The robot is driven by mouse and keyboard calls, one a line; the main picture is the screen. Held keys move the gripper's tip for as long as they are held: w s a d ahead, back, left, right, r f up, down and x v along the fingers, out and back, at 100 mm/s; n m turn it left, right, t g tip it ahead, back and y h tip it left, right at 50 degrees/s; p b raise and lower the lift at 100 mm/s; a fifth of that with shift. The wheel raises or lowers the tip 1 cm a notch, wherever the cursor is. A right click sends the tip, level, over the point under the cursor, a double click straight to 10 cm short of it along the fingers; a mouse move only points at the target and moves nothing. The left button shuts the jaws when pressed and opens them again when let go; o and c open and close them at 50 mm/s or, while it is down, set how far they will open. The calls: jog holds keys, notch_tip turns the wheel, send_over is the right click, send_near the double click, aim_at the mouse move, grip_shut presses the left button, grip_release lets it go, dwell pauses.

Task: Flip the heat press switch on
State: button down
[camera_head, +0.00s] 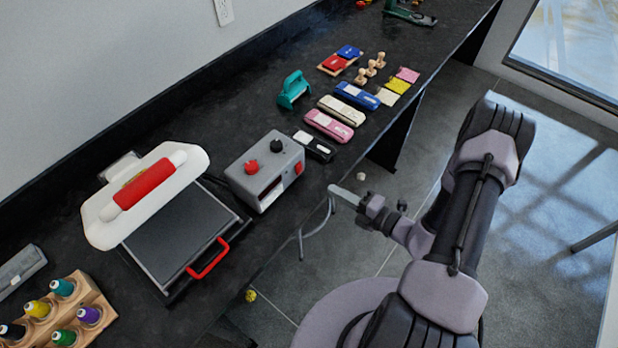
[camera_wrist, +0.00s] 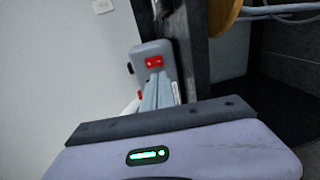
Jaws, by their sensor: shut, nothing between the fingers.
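The heat press (camera_head: 180,235) stands open on the black counter, with a white upper part, a red roller-like grip and a red front handle. Beside it is a grey control box (camera_head: 262,170) with a red and a black knob on top. A red switch (camera_head: 299,167) is on its right end; it also shows in the wrist view (camera_wrist: 154,62). I cannot tell which way it is set. My gripper (camera_head: 333,189) is shut and empty, to the right of the box and apart from it, pointing toward it. Its fingers (camera_wrist: 157,90) lie just below the switch in the wrist view.
Several staplers or punches, one black (camera_head: 314,146) and one pink (camera_head: 329,125), lie behind the box. A rack of coloured bottles (camera_head: 60,310) is at the lower left. The counter's front edge runs between my arm and the box. Open floor lies right.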

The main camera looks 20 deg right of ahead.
aim_at(300, 172)
jog(key=b+x, duration=0.2)
jog(key=x, duration=0.8)
jog(key=shift+b, duration=0.3)
jog(key=shift+w+a, duration=0.15)
jog(key=shift+w, duration=0.05)
jog(key=shift+f, duration=0.1)
jog(key=shift+s+f, duration=0.1)
jog(key=shift+s, duration=0.1)
jog(key=f+p+v, duration=0.2)
jog(key=f+v, duration=0.1)
jog(key=v, duration=1)
jog(key=shift+s+d, duration=0.25)
jog(key=shift+s, duration=0.05)
